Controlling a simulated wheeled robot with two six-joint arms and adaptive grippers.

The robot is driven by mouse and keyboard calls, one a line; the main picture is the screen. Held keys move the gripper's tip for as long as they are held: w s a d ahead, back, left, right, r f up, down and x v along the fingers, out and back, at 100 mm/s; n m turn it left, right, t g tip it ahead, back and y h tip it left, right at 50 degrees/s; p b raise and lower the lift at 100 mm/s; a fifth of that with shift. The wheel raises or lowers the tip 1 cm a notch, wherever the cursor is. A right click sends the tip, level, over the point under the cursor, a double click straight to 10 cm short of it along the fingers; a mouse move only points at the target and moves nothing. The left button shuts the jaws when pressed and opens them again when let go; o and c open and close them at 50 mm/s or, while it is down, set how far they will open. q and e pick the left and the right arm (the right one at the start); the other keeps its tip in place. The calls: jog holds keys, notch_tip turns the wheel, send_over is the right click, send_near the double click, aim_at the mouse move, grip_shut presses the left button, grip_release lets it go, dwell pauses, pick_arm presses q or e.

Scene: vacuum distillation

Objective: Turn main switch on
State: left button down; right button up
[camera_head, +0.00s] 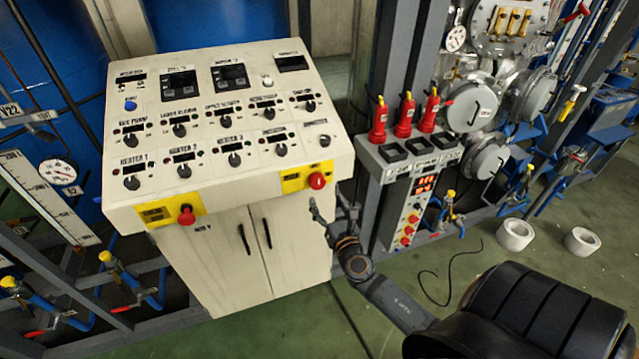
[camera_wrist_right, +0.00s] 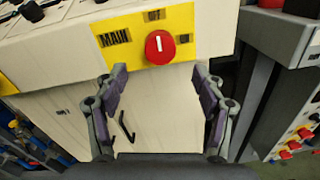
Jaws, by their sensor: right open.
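The main switch (camera_head: 317,180) is a red knob on a yellow plate at the front right corner of the cream control console (camera_head: 225,203). In the right wrist view the red main switch (camera_wrist_right: 160,47) has a white upright mark, and the yellow plate beside it (camera_wrist_right: 117,37) reads MAIN. My right gripper (camera_head: 328,207) is open and empty, just below and in front of the switch. In the right wrist view its two fingers (camera_wrist_right: 163,88) are spread wide, with the switch beyond and above the gap between them. Nothing touches the switch. My left gripper is not in view.
Another red knob (camera_head: 186,215) sits on a yellow plate at the console's front left. Cabinet doors with black handles (camera_head: 243,239) are below. A grey unit with red bottle-shaped parts (camera_head: 403,116) stands close on the right.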

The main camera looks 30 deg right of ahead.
aim_at(319, 185)
jog(key=p+x, duration=0.1)
jog(key=x, duration=0.7)
jog(key=shift+f, duration=0.1)
jog(key=shift+s, duration=0.1)
jog(key=shift+a, duration=0.1)
jog(key=shift+c, duration=0.3)
jog(key=c, duration=1.1)
